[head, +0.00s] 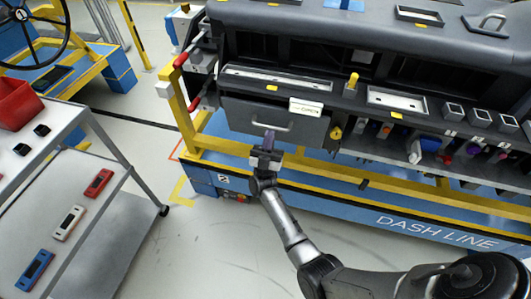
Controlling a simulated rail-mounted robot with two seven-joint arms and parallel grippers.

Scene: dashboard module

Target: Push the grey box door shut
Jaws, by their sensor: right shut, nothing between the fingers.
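The grey box door (240,113) is a flat dark grey panel with a light bar handle, set in the front of the dark dashboard. A white label (305,107) reading "OPEN" sits at its upper right. I cannot tell exactly how far the door stands from its frame. My right gripper (269,134) is shut and empty, with its fingers pointing up at the door just below the handle. It overlaps the lower part of the door in the picture; I cannot tell whether it touches. My left gripper is not in view.
The dashboard rests on a yellow and blue frame (420,205) marked "DASH LINE". Knobs, including a yellow one (336,133), line its front to the door's right. A grey cart (105,178) with a red bin (16,104) stands at left. Floor between is clear.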

